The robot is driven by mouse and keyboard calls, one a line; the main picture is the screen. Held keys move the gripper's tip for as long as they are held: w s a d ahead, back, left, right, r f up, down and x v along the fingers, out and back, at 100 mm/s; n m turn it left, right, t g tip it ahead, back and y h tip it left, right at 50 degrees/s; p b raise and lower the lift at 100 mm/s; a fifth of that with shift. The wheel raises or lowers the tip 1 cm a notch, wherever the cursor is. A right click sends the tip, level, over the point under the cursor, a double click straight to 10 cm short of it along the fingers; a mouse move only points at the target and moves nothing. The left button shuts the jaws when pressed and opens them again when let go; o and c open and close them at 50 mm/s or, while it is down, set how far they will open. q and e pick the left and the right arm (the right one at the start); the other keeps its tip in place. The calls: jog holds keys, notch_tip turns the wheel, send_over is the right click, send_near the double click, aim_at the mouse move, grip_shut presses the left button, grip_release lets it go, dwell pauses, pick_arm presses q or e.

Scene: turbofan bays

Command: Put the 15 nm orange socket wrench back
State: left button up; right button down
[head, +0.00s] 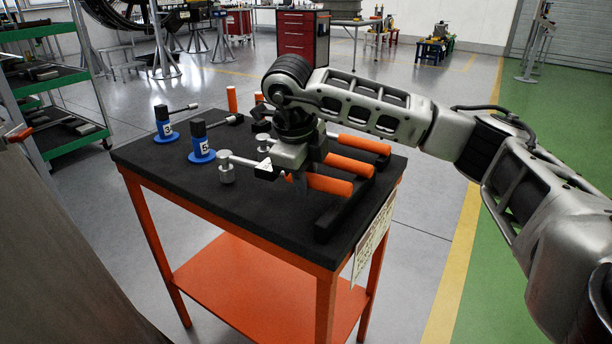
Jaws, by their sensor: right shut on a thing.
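The black-topped orange cart (250,215) holds several socket wrenches with orange handles. The nearest wrench (331,185) has a grey socket head at left and its handle at right, by the black rack (338,208). My right gripper (292,175) is over the cart and shut on this wrench, just left of its handle. The wrist partly hides the shaft. Two more orange handles, the middle one (349,165) and the far one (365,143), lie behind it on the rack. No torque marking is readable on the wrenches. My left gripper is out of view.
Two blue-based black sockets, numbered (202,143) and (164,123), stand at the cart's left, with small grey-headed tools beside them. An upright orange handle (232,100) stands at the back edge. A green shelf unit (60,85) is at left. The cart's front left top is clear.

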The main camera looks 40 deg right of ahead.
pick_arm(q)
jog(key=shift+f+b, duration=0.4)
pick_arm(e)
jog(key=shift+f, duration=0.55)
jog(key=c, duration=1.1)
grip_release()
jog(key=shift+f, duration=0.1)
jog(key=v, duration=0.2)
jog(key=shift+r, duration=0.3)
pick_arm(q)
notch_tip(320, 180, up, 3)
jog(key=p, duration=0.3)
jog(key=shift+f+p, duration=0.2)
jog(key=shift+p, duration=0.2)
pick_arm(e)
jog(key=v, duration=1.3)
jog(key=shift+r, duration=0.25)
jog(key=shift+s+a, duration=0.1)
